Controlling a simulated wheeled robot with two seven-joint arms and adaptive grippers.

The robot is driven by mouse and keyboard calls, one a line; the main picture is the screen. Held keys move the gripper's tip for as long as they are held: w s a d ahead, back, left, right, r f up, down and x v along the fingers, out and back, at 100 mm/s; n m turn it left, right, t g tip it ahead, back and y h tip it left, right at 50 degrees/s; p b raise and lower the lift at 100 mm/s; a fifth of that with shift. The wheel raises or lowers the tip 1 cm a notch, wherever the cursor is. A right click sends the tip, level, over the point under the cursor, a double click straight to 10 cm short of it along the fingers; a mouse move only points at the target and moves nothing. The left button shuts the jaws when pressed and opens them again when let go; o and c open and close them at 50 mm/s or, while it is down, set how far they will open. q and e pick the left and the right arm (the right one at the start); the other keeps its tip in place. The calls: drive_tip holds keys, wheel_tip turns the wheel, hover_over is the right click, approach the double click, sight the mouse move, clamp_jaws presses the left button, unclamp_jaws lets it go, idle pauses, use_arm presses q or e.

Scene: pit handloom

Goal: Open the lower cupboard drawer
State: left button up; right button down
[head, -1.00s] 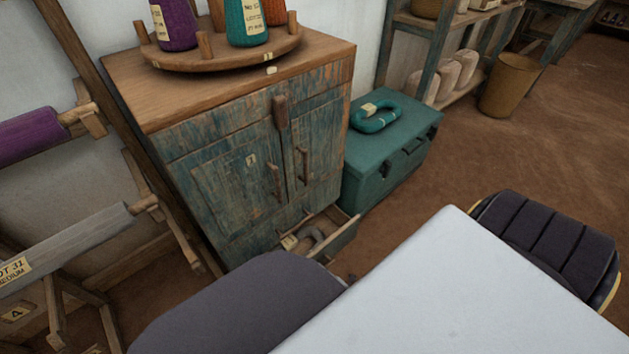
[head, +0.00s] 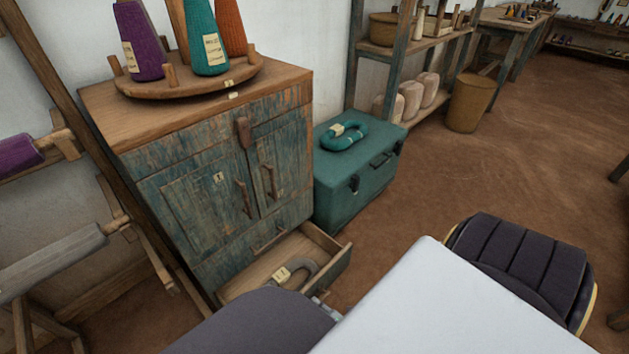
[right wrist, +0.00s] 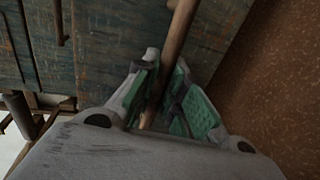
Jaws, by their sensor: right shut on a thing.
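The weathered blue wooden cupboard (head: 185,212) stands left of centre in the head view. Its lower drawer (head: 333,270) is pulled well out, with its inside bare except for a grey horseshoe-shaped object (head: 300,272) bearing a label. My right gripper (right wrist: 165,68) has its green-padded fingers closed around a brown wooden bar (right wrist: 181,30), which looks like the drawer's handle. In the head view only a bit of this gripper shows at the drawer's front; my dark arm hides the rest. My left gripper is out of view.
A teal chest (head: 350,190) with a teal ring-shaped object (head: 345,135) on top stands right beside the cupboard. Yarn cones stand on a round wooden tray (head: 200,88) on the cupboard top. A loom-like frame (head: 150,235) is at left. Open brown floor (head: 480,170) lies right.

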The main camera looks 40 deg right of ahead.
drive_tip(key=shift+a, duration=0.15)
drive_tip(key=c, duration=1.5)
unclamp_jaws()
drive_tip(key=shift+r, duration=0.4)
